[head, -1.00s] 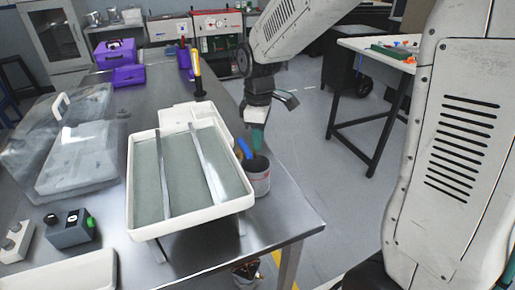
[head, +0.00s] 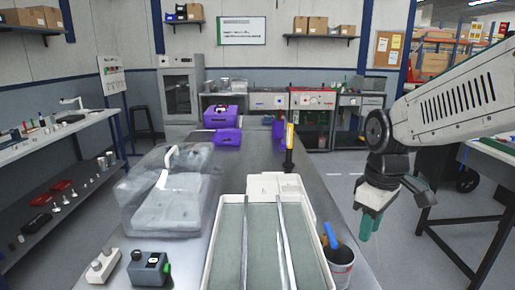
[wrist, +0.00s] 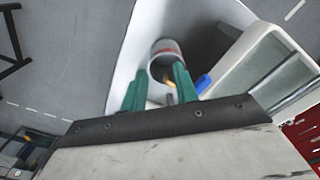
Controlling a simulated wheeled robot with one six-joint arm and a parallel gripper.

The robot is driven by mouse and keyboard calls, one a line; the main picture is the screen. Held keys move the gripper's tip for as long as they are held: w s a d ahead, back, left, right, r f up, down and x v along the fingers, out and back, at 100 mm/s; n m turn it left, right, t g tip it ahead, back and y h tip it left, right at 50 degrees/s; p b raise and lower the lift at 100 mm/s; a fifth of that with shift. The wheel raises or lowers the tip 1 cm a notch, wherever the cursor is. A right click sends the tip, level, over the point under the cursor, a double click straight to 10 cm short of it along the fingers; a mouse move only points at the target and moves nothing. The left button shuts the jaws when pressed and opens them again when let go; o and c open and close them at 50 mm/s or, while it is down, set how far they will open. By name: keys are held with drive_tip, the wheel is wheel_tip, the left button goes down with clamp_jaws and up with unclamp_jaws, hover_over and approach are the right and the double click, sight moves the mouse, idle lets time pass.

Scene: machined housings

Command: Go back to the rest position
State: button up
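My gripper (head: 368,226) has green fingers and hangs at the right of the steel bench, over the floor side and clear of the bench top. In the wrist view the two green fingers (wrist: 158,78) stand apart with nothing held between them. A can (head: 341,274) with a blue-handled tool (head: 330,236) in it stands at the bench's right edge, left of and below my gripper. The can also shows in the wrist view (wrist: 165,50), beyond the fingers. A white tray (head: 213,250) with a grey-green floor and metal strips lies left of the can.
A clear plastic case (head: 165,205), a grey button box (head: 149,268) and a yellow-handled tool (head: 289,140) stand on the steel bench. Purple boxes (head: 222,117) are at its far end. A dark-framed table (head: 480,210) stands at the right. Open floor lies between.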

drive_tip(key=s+d+r+m, duration=0.1)
drive_tip(key=s+m, duration=0.3)
drive_tip(key=s, duration=0.5)
drive_tip(key=s+d+r+m, duration=0.1)
drive_tip(key=s+r+m, duration=0.1)
drive_tip(key=s, duration=0.7)
drive_tip(key=shift+m+t, duration=0.4)
drive_tip(key=shift+m, duration=0.5)
drive_tip(key=shift+s, duration=0.1)
drive_tip(key=shift+c, duration=0.3)
